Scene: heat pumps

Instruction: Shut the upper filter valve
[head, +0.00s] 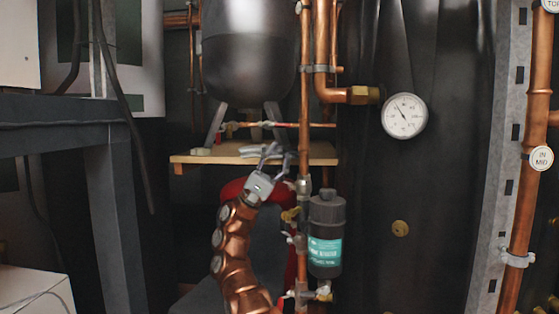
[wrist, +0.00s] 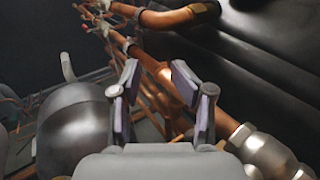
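The filter (head: 326,235) is a dark upright cylinder with a teal label, beside a vertical copper pipe in the head view. A small brass valve (head: 290,215) sits on that pipe near the filter's upper part; its handle position is too small to tell. A lower valve (head: 323,291) is under the filter. My gripper (head: 272,153) is above and left of the filter, in front of the wooden shelf, apart from the valves. In the wrist view my gripper (wrist: 157,78) has its fingers apart with nothing held. I cannot pick out the upper valve there.
A grey tank (head: 248,60) stands on a wooden shelf (head: 210,157) behind my gripper. It also shows in the wrist view (wrist: 72,135). A pressure gauge (head: 404,116) is on the right. A dark frame (head: 112,200) stands at the left. Copper pipes run close around my gripper.

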